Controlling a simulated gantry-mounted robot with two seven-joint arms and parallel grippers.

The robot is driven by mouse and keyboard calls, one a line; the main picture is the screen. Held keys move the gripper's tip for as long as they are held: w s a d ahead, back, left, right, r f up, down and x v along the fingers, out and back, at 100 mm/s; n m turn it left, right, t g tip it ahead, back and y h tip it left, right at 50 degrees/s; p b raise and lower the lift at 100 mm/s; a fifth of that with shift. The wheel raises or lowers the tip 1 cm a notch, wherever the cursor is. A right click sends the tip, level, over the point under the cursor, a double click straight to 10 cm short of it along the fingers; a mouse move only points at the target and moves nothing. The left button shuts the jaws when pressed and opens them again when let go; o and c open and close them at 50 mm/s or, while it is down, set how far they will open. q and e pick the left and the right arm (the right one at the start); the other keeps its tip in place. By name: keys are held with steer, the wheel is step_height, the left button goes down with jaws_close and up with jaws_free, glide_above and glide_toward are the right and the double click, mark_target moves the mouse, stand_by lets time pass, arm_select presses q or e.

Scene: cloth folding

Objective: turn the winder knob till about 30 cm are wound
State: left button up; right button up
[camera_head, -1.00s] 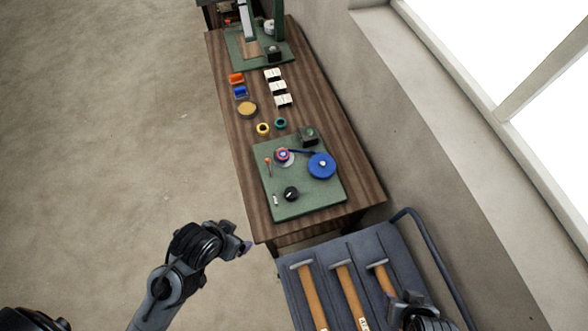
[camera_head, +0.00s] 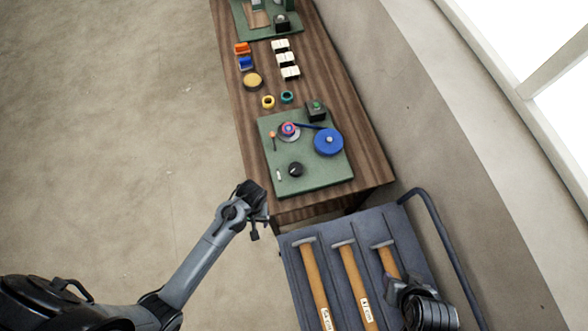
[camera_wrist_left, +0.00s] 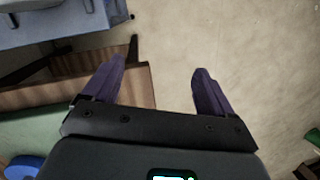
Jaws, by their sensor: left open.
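The winder is a green board (camera_head: 315,175) at the near end of the wooden table. It carries a black knob (camera_head: 296,169) with a white mark, a large blue reel (camera_head: 328,142) and a small pink-and-blue reel (camera_head: 289,129). A dark blue strip joins the reels. My left gripper (camera_head: 260,228) is open and empty, beside the table's near left corner, apart from the knob. In the left wrist view its purple fingers (camera_wrist_left: 155,80) are spread above floor; the green board's edge (camera_wrist_left: 30,135) shows at left. My right gripper (camera_head: 400,288) is by a hammer handle; its jaws are unclear.
A dark cart (camera_head: 290,262) with several hammers (camera_head: 313,275) stands in front of the table. Yellow (camera_head: 268,102) and teal (camera_head: 287,97) rings, a black box with a green button (camera_head: 316,110) and white blocks (camera_head: 287,59) lie farther back. The left floor is clear.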

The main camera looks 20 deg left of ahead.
mark_target(296, 168)
arm_select(q)
steer(key=w+d+f+b, duration=0.1)
steer(key=w, duration=0.3)
steer(key=w+d+f+b, duration=0.1)
steer(key=w+b, duration=0.1)
steer(key=w, duration=0.3)
steer(key=w+d+f+b, duration=0.1)
steer(key=w, duration=0.3)
steer(key=shift+w+f, duration=0.3)
steer(key=shift+f, duration=0.05)
steer(key=w+d+r+t+b, duration=0.25)
steer(key=w+r, duration=0.45)
steer(key=w, duration=0.6)
steer(key=shift+h, duration=0.3)
steer(key=f, duration=0.2)
steer(key=f+b, duration=0.1)
steer(key=f, duration=0.5)
steer(key=shift+s+a, duration=0.2)
steer(key=shift+a, duration=0.1)
steer(key=shift+f+b, duration=0.3)
steer(key=shift+f, duration=0.55)
arm_select(e)
step_height(296, 168, down, 10)
steer(key=shift+r, duration=0.15)
arm_select(q)
steer(key=shift+c, duration=0.3)
steer(key=c, duration=1)
arm_select(e)
steer(key=shift+a, duration=0.1)
